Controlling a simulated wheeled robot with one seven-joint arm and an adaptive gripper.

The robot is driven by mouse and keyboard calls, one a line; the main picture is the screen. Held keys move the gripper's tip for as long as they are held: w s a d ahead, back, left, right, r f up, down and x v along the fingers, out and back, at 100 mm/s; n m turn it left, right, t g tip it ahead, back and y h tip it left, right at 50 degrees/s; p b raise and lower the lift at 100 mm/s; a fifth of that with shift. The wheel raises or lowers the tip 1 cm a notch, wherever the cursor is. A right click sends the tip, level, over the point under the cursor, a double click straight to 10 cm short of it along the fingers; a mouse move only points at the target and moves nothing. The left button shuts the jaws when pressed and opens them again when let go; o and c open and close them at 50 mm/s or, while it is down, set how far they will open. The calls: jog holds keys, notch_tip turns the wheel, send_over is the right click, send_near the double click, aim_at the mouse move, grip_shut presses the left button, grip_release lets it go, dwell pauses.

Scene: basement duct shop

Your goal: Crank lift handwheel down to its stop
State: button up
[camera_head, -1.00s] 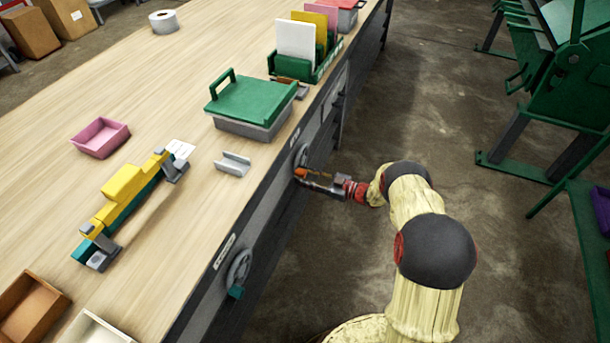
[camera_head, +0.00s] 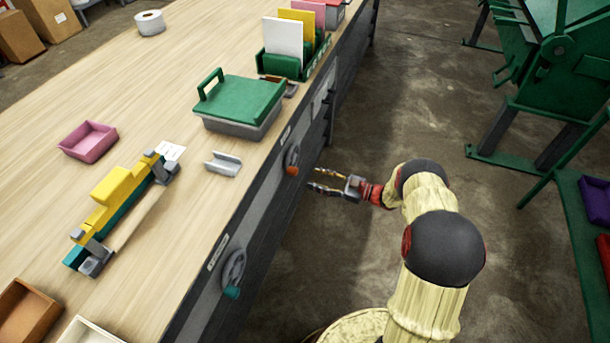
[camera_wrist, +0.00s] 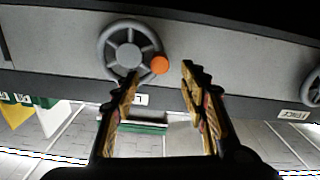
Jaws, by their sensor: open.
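A grey handwheel (camera_head: 291,155) with an orange knob (camera_head: 292,171) is on the side face of the bench. In the wrist view, the handwheel (camera_wrist: 128,48) is ahead of the fingers, with its orange knob (camera_wrist: 160,64) on the rim at the right. My gripper (camera_head: 314,178) is open and empty, its fingers pointing at the wheel from a short distance. In the wrist view, the knob appears between and just beyond the fingertips of my gripper (camera_wrist: 159,72). A label (camera_wrist: 140,99) by this wheel is partly covered by a finger.
A second handwheel (camera_head: 233,268) with a teal knob (camera_head: 231,292) is nearer along the same face. A green-lidded box (camera_head: 240,105), a grey bracket (camera_head: 223,163) and a yellow-and-teal device (camera_head: 120,210) are on the bench (camera_head: 180,230). Floor right of the bench is clear around my arm.

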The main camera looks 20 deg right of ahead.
jog(key=v, duration=0.3)
jog(key=shift+s+d, duration=0.1)
jog(key=shift+d, duration=0.1)
dwell(0.4)
